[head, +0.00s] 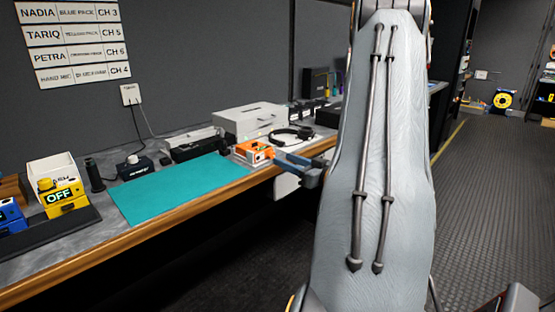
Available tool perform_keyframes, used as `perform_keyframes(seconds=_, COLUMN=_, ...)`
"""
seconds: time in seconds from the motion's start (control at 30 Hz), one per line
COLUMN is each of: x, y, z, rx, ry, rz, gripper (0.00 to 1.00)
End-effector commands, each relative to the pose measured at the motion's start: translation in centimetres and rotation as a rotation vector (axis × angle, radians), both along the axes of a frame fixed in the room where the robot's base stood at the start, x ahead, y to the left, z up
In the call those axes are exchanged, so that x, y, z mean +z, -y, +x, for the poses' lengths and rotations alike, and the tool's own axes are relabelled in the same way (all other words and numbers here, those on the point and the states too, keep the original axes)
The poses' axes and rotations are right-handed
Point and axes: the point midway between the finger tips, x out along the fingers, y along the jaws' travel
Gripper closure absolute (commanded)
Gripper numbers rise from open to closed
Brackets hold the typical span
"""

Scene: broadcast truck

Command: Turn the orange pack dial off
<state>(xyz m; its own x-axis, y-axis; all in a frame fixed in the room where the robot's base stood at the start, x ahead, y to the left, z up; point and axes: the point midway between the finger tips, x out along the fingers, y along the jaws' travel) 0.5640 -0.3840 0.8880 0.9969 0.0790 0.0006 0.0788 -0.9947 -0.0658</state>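The orange pack (255,152) sits on the bench beyond the right end of the teal mat, with its small dark and light details too small to read. My gripper (282,162) is just to the right of the pack, with its blue-grey fingertips pointing left towards it. I cannot tell whether the fingertips touch the pack, or how far apart they are. The dial's setting does not show clearly. My grey arm link fills the right centre and hides part of the gripper's wrist.
The teal mat (178,187) is mostly clear. A yellow pack (65,201) showing OFF and a blue pack (11,216) stand at the left. Headphones (291,136) and a grey box (249,121) are behind the orange pack. The bench's wooden edge (160,229) runs along the front.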

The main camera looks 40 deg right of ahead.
Motion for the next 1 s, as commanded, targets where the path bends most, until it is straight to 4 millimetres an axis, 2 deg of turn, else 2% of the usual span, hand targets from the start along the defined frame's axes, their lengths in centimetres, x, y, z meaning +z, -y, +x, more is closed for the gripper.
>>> perform_keyframes(seconds=0.1, x=0.0, y=-0.2, z=1.9, rx=0.003, ry=-0.001, rz=-0.001, gripper=0.61)
perform_keyframes(seconds=0.3, x=0.0, y=-0.4, z=4.1, rx=0.002, ry=-0.001, rz=-0.001, gripper=0.61)
perform_keyframes(seconds=0.67, x=-0.1, y=-0.4, z=4.6, rx=-0.001, ry=-0.001, rz=-0.001, gripper=0.61)
perform_keyframes(seconds=0.9, x=0.0, y=-0.4, z=4.6, rx=0.000, ry=-0.001, rz=-0.001, gripper=0.99)
perform_keyframes(seconds=1.0, x=0.0, y=-0.4, z=4.6, rx=0.000, ry=-0.001, rz=-0.006, gripper=1.00)
